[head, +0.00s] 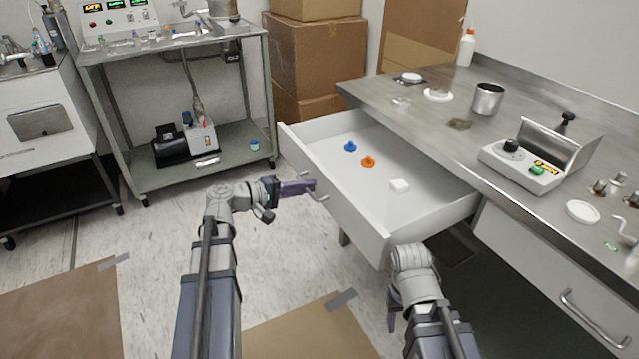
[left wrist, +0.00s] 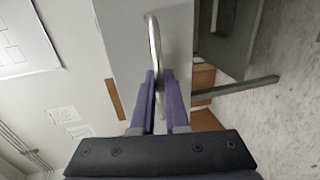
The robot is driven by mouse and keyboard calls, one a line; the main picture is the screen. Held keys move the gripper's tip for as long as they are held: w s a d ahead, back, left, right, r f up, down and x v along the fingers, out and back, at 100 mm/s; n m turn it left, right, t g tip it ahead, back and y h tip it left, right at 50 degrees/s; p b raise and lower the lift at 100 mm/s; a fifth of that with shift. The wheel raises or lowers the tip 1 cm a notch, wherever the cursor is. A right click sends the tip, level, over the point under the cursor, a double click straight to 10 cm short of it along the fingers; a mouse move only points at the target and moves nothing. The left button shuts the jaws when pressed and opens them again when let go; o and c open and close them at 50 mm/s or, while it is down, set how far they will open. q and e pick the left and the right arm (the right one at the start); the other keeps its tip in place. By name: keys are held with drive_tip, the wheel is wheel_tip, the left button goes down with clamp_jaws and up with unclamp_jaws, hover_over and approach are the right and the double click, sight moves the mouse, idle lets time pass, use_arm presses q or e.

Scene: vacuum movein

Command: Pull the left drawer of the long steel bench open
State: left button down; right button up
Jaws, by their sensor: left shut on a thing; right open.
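The left drawer (head: 390,170) of the long steel bench (head: 430,120) stands pulled well out, its white inside showing. A blue piece (head: 350,146), an orange piece (head: 368,161) and a white block (head: 399,186) lie in it. My left gripper (head: 308,187) is shut on the drawer's bar handle (head: 322,197). In the left wrist view the handle (left wrist: 153,40) runs between the purple fingers (left wrist: 160,85). My right gripper (head: 392,315) hangs low in front of the drawer's near corner, open and empty; its fingers are partly hidden by my arm.
A steel cup (head: 487,98), a bench device (head: 522,165) and a white bottle (head: 466,47) stand on the bench. A closed drawer with a handle (head: 592,320) is at the right. A grey cart (head: 130,115) stands at the left. Floor between cart and drawer is mostly clear.

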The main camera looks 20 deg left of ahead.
use_arm(q)
drive_tip(key=shift+s+a, duration=0.35)
drive_tip(key=c, duration=1.2)
unclamp_jaws()
drive_tip(key=p+v, duration=0.1)
drive_tip(key=v, duration=0.6)
drive_tip(key=shift+s+a+p, duration=0.3)
